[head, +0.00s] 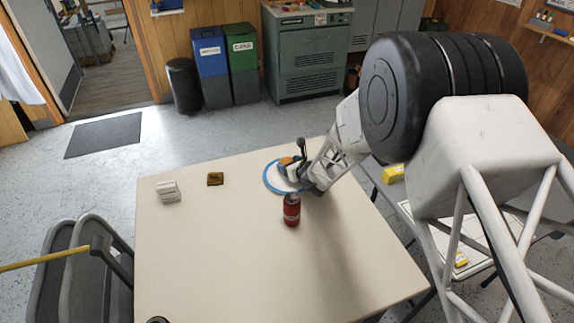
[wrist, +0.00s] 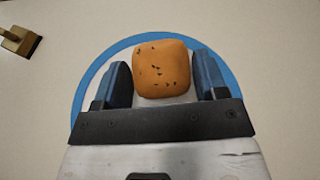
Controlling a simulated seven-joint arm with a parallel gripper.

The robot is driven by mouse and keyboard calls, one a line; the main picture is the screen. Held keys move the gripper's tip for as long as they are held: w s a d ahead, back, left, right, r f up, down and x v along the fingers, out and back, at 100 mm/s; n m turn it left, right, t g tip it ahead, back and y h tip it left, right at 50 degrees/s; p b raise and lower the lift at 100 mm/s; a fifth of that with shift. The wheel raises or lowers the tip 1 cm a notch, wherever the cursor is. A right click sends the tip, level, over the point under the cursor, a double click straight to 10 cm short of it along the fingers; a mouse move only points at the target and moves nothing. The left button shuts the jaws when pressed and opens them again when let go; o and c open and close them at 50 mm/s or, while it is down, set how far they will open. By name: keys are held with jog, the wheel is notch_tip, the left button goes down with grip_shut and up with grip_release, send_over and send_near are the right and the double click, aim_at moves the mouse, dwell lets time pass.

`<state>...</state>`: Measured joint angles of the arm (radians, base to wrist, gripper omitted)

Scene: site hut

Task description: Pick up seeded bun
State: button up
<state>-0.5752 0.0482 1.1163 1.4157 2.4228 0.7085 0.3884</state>
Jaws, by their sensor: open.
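The seeded bun (wrist: 161,70) is orange-brown with dark seeds on top. In the wrist view it lies between the two fingers of my gripper (wrist: 161,82), which is open with a finger on each side of the bun and a narrow gap at each. The bun sits over a plate with a blue rim (wrist: 112,50). In the head view the plate (head: 268,182) is near the far right of the table, with the bun (head: 286,161) partly hidden by my gripper (head: 293,172).
A red can (head: 292,210) stands on the table (head: 200,270) just in front of the plate. The table's front and middle are clear. Chairs (head: 85,265) stand at left.

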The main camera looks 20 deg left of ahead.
dwell(0.5)
jog(key=c, duration=0.6)
jog(key=shift+r, duration=0.15)
jog(key=shift+c, duration=0.2)
jog(key=shift+r, duration=4.85)
